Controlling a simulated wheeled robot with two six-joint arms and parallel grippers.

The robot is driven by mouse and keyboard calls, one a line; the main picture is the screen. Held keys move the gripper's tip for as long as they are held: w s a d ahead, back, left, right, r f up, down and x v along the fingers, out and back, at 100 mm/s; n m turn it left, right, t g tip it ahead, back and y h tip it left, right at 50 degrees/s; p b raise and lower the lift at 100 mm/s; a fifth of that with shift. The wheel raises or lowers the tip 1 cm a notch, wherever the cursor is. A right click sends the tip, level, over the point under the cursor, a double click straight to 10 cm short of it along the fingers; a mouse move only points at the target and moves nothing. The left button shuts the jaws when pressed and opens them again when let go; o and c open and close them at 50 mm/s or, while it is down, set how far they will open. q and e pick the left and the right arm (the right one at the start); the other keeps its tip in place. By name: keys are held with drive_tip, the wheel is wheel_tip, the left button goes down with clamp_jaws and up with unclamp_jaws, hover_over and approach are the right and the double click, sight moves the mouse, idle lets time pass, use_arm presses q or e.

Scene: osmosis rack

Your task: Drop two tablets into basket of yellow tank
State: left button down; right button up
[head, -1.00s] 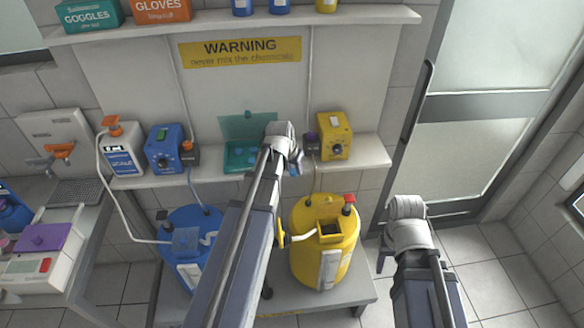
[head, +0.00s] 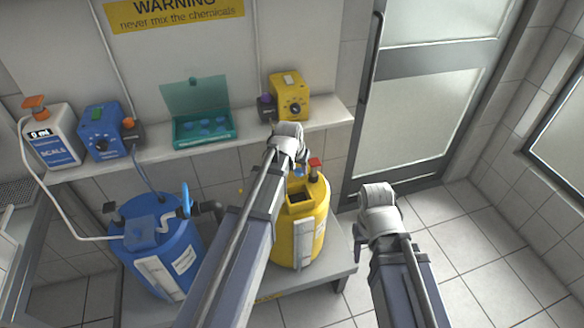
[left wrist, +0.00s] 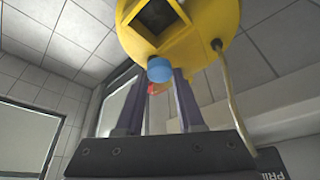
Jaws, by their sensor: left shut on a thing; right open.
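The yellow tank (head: 298,240) stands on the low platform, with a dark square basket opening (head: 300,197) on top. My left gripper (head: 298,172) is just behind and above this opening. In the left wrist view my left gripper (left wrist: 160,75) is shut on a blue tablet (left wrist: 160,69), apart from the tank's opening (left wrist: 155,14). A teal tablet box (head: 205,139) with its lid raised holds several blue tablets (head: 203,126) on the shelf. My right gripper (head: 359,232) is open at the right of the tank, its fingers mostly hidden by my arm.
The blue tank (head: 160,245) stands left of the yellow one, partly behind my left arm. A yellow pump (head: 289,97), a blue pump (head: 101,132) and a white scale-chemical bottle (head: 50,138) stand on the shelf (head: 328,113). A red cap (head: 316,165) rises beside the basket. Floor at right is clear.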

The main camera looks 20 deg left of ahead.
sight(298, 200)
use_arm(q)
drive_tip(key=shift+f, duration=0.15)
wheel_tip(298, 200, down, 14)
drive_tip(key=b, duration=1.4)
drive_tip(key=shift+f+b, duration=0.3)
drive_tip(key=shift+b, duration=0.2)
idle(0.4)
idle(0.4)
drive_tip(key=shift+c, duration=2.2)
unclamp_jaws()
drive_tip(key=shift+c, duration=1.1)
drive_tip(key=shift+o, duration=1.3)
drive_tip(key=shift+a, duration=0.1)
drive_tip(key=shift+a+r+p, duration=0.1)
drive_tip(key=shift+r+p, duration=0.5)
drive_tip(key=shift+p, duration=0.05)
